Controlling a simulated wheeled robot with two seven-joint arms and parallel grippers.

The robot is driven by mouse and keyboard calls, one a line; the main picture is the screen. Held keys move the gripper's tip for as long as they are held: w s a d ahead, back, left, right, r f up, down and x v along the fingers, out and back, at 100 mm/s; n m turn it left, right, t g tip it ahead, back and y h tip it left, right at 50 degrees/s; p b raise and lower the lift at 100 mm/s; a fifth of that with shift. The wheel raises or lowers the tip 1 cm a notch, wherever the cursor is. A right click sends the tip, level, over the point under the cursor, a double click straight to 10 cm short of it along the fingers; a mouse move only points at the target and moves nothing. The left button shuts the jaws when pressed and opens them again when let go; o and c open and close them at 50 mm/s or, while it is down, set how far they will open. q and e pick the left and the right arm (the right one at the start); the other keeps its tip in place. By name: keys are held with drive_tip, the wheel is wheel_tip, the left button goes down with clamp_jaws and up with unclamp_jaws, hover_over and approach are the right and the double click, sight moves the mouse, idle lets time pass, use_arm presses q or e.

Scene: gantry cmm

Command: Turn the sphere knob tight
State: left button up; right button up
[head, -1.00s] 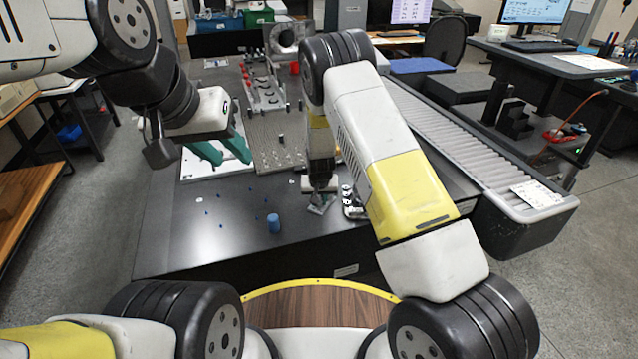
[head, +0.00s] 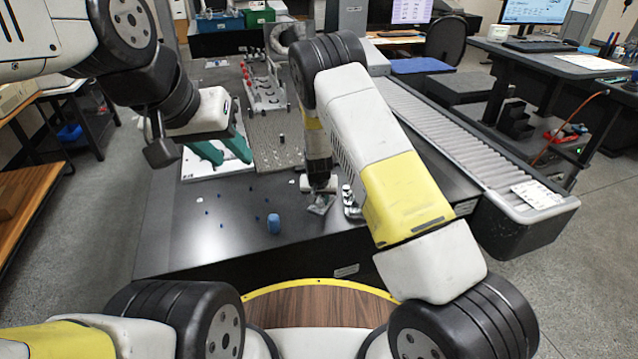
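I cannot single out the sphere knob for certain. A small dark upright piece (head: 282,138) stands on the grey perforated plate (head: 262,133) in the middle of the table, and its shape is too small to tell. My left gripper (head: 233,159) hangs over the white board left of that plate. Its two green fingers are apart, with nothing visible between them. My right gripper (head: 320,207) points down low over the dark table, near the plate's front right corner. Its fingers are small and blurred, so I cannot tell what is between them.
A blue cylinder (head: 273,223) stands on the dark table (head: 200,235) near its front edge. Small metal parts (head: 350,205) lie right of my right gripper. A roller conveyor (head: 450,135) runs along the right side. The table's front left is mostly clear, with tiny blue bits.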

drive_tip(key=v, duration=0.7)
drive_tip(key=shift+r, duration=0.4)
drive_tip(key=shift+s, duration=0.15)
drive_tip(key=s+d+r+y, duration=0.15)
drive_tip(key=s+r, duration=0.25)
drive_tip(key=r, duration=0.4)
drive_tip(key=s+d+r, duration=0.3)
drive_tip(key=s+r, duration=0.1)
drive_tip(key=r, duration=0.4)
drive_tip(key=s+d+r+y, duration=0.1)
drive_tip(key=s+d+r, duration=0.2)
drive_tip(key=r, duration=0.5)
drive_tip(key=s+d+r, duration=0.2)
drive_tip(key=s+r, duration=0.1)
drive_tip(key=s, duration=0.4)
drive_tip(key=s+d+r+t, duration=0.1)
drive_tip(key=s+d+r, duration=0.1)
drive_tip(key=s, duration=0.5)
drive_tip(key=s+d+r+n, duration=0.1)
drive_tip(key=s+d+r, duration=0.1)
drive_tip(key=s+r, duration=0.3)
drive_tip(key=s, duration=0.3)
drive_tip(key=shift+d+t, duration=0.25)
drive_tip(key=shift+t, duration=0.05)
